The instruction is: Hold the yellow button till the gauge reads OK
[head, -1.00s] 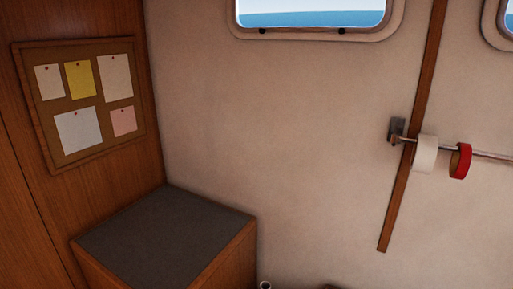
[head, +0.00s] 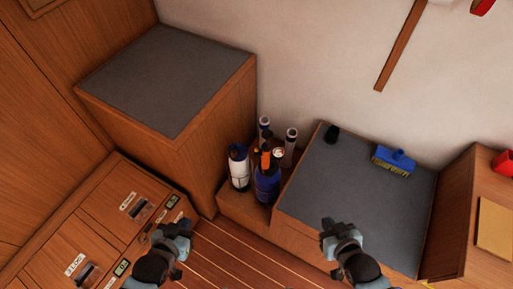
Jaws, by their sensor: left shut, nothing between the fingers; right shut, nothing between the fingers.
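I cannot make out a yellow button in the head view. A small round white-and-red dial (head: 278,152), possibly a gauge, sits by the orange top of a blue bottle (head: 267,186); its reading is too small to tell. Small greenish displays (head: 172,202) are set in the wooden drawer unit at lower left, with another display (head: 122,268) nearer; neither is legible. My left gripper (head: 181,228) is shut and empty, in front of the drawer unit. My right gripper (head: 331,232) is shut and empty, in front of the grey-topped bench.
A white bottle (head: 238,168) and several other containers stand in the corner recess. A bare grey-topped cabinet (head: 165,75) stands at left. Striped floor (head: 235,260) lies between my grippers.

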